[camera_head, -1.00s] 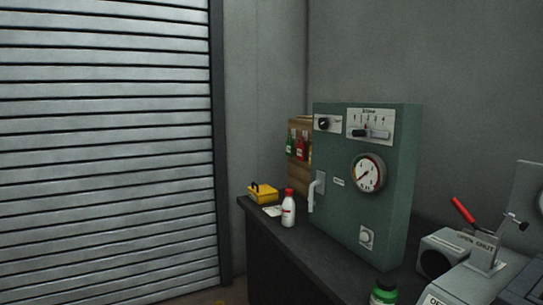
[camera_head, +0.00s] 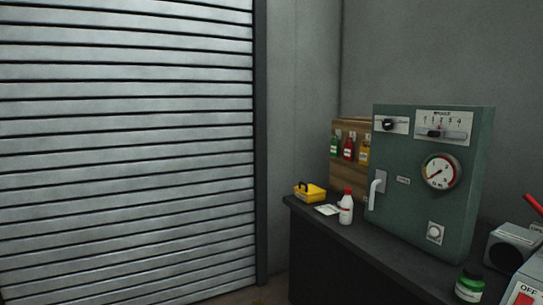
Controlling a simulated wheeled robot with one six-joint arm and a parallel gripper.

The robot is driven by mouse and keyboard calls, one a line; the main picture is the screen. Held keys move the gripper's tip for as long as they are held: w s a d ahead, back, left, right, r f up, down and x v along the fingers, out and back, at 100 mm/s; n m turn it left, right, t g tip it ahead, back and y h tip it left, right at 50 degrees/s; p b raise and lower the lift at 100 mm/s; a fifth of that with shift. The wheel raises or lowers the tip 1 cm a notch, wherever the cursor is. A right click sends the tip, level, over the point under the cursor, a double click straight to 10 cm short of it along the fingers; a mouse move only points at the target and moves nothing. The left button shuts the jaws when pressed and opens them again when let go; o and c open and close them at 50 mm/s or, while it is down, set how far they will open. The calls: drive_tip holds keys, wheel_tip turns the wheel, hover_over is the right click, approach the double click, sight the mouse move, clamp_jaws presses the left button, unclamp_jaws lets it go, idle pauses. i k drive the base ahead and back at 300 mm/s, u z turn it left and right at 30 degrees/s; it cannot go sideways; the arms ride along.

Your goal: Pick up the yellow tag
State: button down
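The yellow tag (camera_head: 365,152) hangs on a wooden board (camera_head: 347,178) behind the bench, to the right of a red tag (camera_head: 348,148) and a green tag (camera_head: 334,147). Its right side is close to the edge of the green machine cabinet (camera_head: 402,168), which may hide part of it. My gripper is not in view.
A dark bench (camera_head: 318,225) carries a yellow box (camera_head: 310,193) with a black handle, a white card (camera_head: 327,210), a white bottle with a red cap (camera_head: 346,208) and a green jar (camera_head: 469,285). A grey device (camera_head: 514,247) is at right. A roller shutter (camera_head: 125,150) fills the left.

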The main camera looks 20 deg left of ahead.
sight(364, 157)
drive_tip(key=u, duration=0.7)
drive_tip(key=i, duration=0.55)
drive_tip(key=u, duration=0.7)
drive_tip(key=i, duration=1.8)
drive_tip(key=z, duration=0.2)
drive_tip(key=i, duration=1)
drive_tip(key=z, duration=0.35)
